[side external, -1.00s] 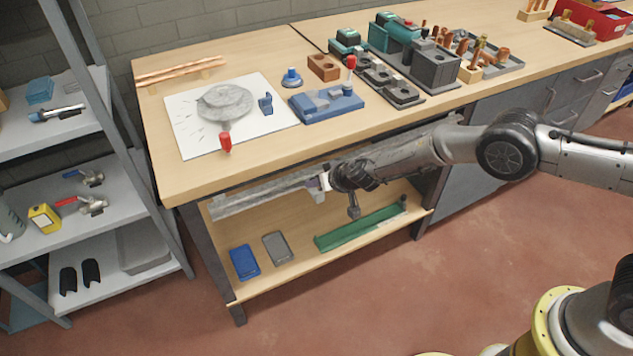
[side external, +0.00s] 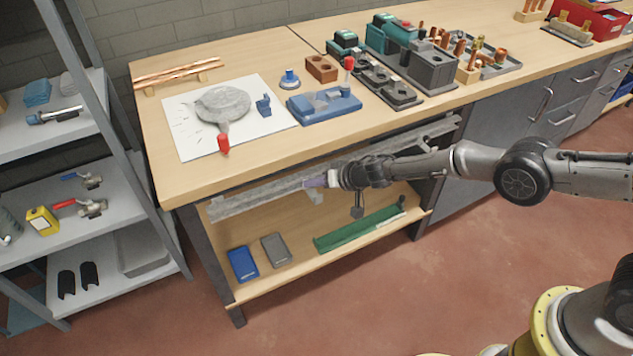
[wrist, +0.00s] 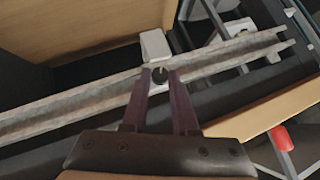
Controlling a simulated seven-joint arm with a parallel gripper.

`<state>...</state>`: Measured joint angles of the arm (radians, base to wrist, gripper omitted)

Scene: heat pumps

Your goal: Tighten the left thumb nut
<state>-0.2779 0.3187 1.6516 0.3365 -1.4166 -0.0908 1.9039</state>
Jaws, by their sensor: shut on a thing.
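The thumb nut (wrist: 159,76) is a small dark round knob on the grey channel rail (wrist: 90,103) under the bench, in front of a pale bracket (wrist: 154,45). My gripper (wrist: 160,77) has its two purple fingers shut on this knob, one on each side. The nut itself cannot be made out there, and my arm hides part of the rail.
A second pale bracket (wrist: 241,27) stands farther right along the rail in the wrist view. The bench top (side external: 180,185) overhangs the rail. The lower shelf (side external: 290,268) holds a green bar (side external: 358,229) and two small cases. Open floor lies in front.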

